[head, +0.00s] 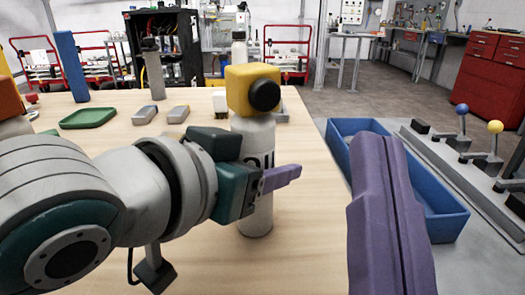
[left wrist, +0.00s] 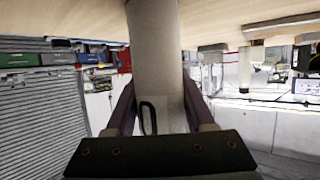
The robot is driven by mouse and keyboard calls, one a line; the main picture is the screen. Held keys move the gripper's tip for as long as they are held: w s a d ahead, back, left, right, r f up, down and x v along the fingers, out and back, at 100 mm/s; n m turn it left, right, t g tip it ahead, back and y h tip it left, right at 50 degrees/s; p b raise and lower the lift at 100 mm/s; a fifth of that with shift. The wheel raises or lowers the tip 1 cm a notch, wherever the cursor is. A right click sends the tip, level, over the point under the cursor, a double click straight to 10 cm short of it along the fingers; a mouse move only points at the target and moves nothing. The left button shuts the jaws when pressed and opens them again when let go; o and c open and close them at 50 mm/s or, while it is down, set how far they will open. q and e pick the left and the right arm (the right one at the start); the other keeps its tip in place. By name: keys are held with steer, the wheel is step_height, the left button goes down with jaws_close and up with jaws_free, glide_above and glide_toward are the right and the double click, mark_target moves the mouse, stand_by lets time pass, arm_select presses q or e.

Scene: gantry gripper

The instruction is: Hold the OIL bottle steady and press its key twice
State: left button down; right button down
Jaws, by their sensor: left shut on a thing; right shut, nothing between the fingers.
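The OIL bottle (head: 257,217) stands upright on the wooden table in the head view, white with dark lettering partly hidden by my left gripper. It has a yellow block-shaped top (head: 241,86) with a round black key (head: 264,95) facing me. My left gripper (head: 268,180) is shut around the bottle's middle. In the left wrist view the pale bottle body (left wrist: 154,55) sits between its two purple fingers. My right gripper (head: 378,150) shows as purple fingers, shut and empty, right of the bottle and apart from it, close to the camera.
A blue open bin (head: 455,226) lies right of the bottle, partly behind my right gripper. Beyond it is a grey panel with levers (head: 463,130). A green tray (head: 88,117), small grey blocks (head: 145,114) and a blue post (head: 70,67) stand at the back left.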

steer(key=w+a, duration=0.3)
steer(key=w, duration=0.4)
steer(key=shift+w+a, duration=0.15)
steer(key=shift+a, duration=0.25)
stand_by(1.6)
steer(key=shift+w+a, duration=0.2)
steer(key=shift+w, duration=0.2)
steer(key=shift+s, duration=0.1)
steer(key=shift+s+d, duration=0.25)
steer(key=shift+s, duration=0.05)
steer(key=s+d, duration=0.2)
steer(key=s, duration=0.3)
steer(key=shift+s+d, duration=0.2)
steer(key=shift+d, duration=0.2)
